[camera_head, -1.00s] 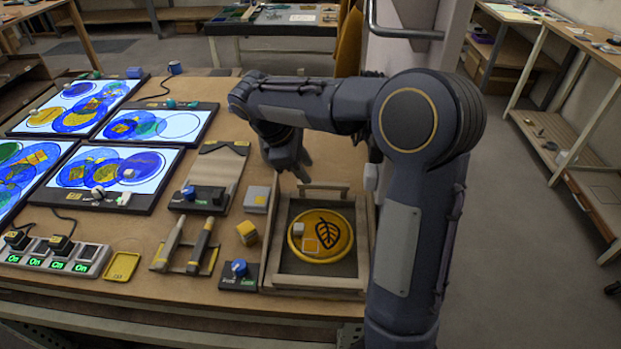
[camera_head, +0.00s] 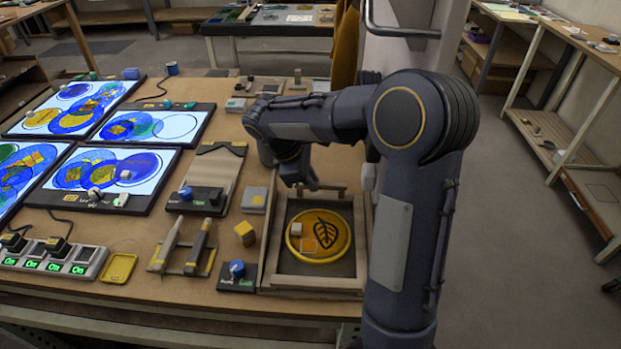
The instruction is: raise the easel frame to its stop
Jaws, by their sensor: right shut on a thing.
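The easel frame (camera_head: 268,249) is a wooden tray-like frame at the table's front right, and it looks to lie flat. A yellow round disc (camera_head: 337,243) with a dark leaf drawing lies inside it. A light bar (camera_head: 334,189) runs along its far edge. My right gripper (camera_head: 301,185) reaches down to the left part of this bar and is shut on it; the fingertips are dark and partly hidden by my arm. My left gripper is not in view.
Lit panels with blue and yellow glass circles (camera_head: 105,170) fill the left side. A yellow cube (camera_head: 245,233), a blue knob box (camera_head: 237,272), a tool rack (camera_head: 185,255) and a grey block (camera_head: 255,199) stand left of the frame. My right arm covers the table's right edge.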

